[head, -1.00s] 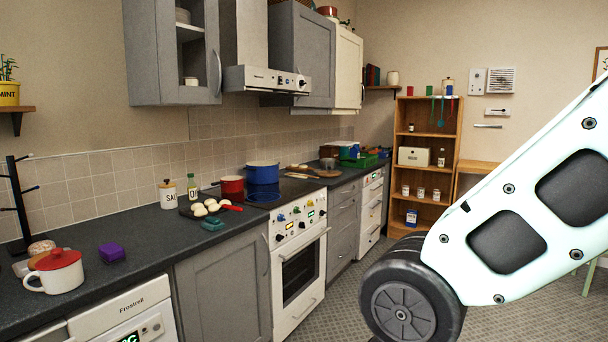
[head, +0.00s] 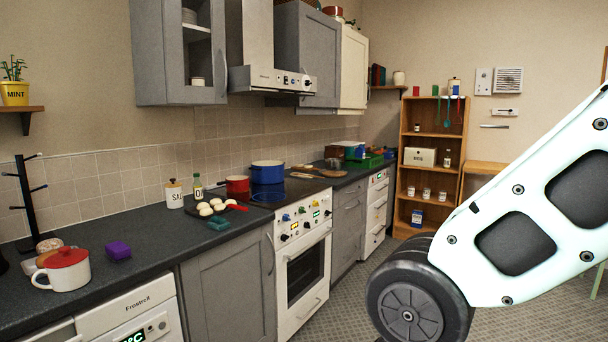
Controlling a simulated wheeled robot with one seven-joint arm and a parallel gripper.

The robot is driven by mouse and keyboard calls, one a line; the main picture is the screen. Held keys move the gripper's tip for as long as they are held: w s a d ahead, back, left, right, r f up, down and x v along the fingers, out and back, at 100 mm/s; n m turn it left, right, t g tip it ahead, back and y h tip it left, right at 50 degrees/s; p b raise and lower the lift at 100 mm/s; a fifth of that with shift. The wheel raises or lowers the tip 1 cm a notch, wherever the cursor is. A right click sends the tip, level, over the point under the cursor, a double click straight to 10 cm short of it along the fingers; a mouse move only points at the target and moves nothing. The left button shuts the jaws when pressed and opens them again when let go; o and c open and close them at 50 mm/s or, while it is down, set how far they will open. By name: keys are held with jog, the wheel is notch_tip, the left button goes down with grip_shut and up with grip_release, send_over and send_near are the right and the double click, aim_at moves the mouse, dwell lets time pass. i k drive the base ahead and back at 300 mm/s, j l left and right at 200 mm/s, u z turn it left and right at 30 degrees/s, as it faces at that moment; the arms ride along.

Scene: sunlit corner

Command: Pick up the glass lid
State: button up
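I cannot pick out the glass lid with certainty. A flat, round, bluish thing (head: 268,197) lies on the dark hob (head: 295,189), just in front of the blue pot (head: 267,173); it is too small to tell whether it is a glass lid or a hob ring. A red pot (head: 237,185) stands left of the blue pot. My gripper is out of view. Only a white and black part of my arm shows, large at the right, well in front of the counter.
A dark counter (head: 150,240) runs along the left wall. On it are a white mug with a red top (head: 66,270), a purple block (head: 118,250), a salt jar (head: 174,194) and a board with pale round items (head: 213,207). A wooden shelf (head: 432,150) stands behind. Floor is clear before the oven.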

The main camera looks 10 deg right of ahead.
aim_at(333, 172)
jog(key=i+l+z, duration=0.25)
jog(key=i, duration=0.15)
jog(key=i+l+z, duration=0.25)
jog(key=i, duration=0.15)
jog(key=i+z, duration=0.45)
jog(key=i, duration=0.55)
jog(key=i+z, duration=0.15)
jog(key=i, duration=0.55)
jog(key=i+j+z, duration=0.1)
jog(key=i, duration=0.6)
jog(key=i+u, duration=0.15)
jog(key=i, duration=0.6)
jog(key=i+l+u, duration=0.15)
jog(key=i, duration=0.55)
jog(key=i+j+u, duration=0.1)
jog(key=i+u, duration=0.15)
jog(key=u, duration=0.2)
jog(key=i+u, duration=0.25)
jog(key=u, duration=0.15)
jog(key=i+l+u, duration=0.1)
jog(key=i+u, duration=0.15)
jog(key=u, duration=0.2)
jog(key=i+l+u, duration=0.15)
jog(key=u, duration=0.3)
jog(key=i+l+u, duration=0.25)
jog(key=i+u, duration=0.25)
